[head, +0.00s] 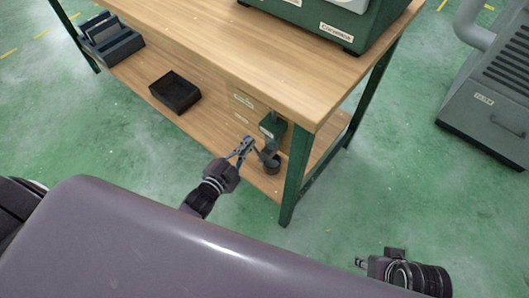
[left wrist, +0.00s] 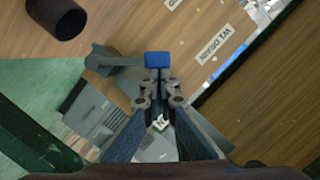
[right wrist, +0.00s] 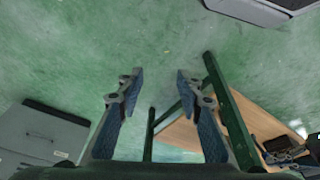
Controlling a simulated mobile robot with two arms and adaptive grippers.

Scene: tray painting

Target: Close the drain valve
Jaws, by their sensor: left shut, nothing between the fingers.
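The drain valve shows in the left wrist view as a grey lever (left wrist: 112,61) with a blue end (left wrist: 157,59), near a label reading "W1 DRAIN" (left wrist: 213,45). In the head view the grey valve (head: 267,150) sits under the bench by its front right leg. My left gripper (head: 247,142) is just left of it; in the left wrist view its fingers (left wrist: 159,80) are shut and empty, tips at the blue end. I cannot tell whether they touch it. My right gripper (right wrist: 158,76) is open and empty, away from the bench.
The wooden bench (head: 200,40) has green legs and a lower shelf. A black tray (head: 175,92) and a grey rack (head: 110,45) lie on the shelf. A dark cup (head: 272,167) is below the valve. A grey machine (head: 480,110) stands right; open green floor lies between.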

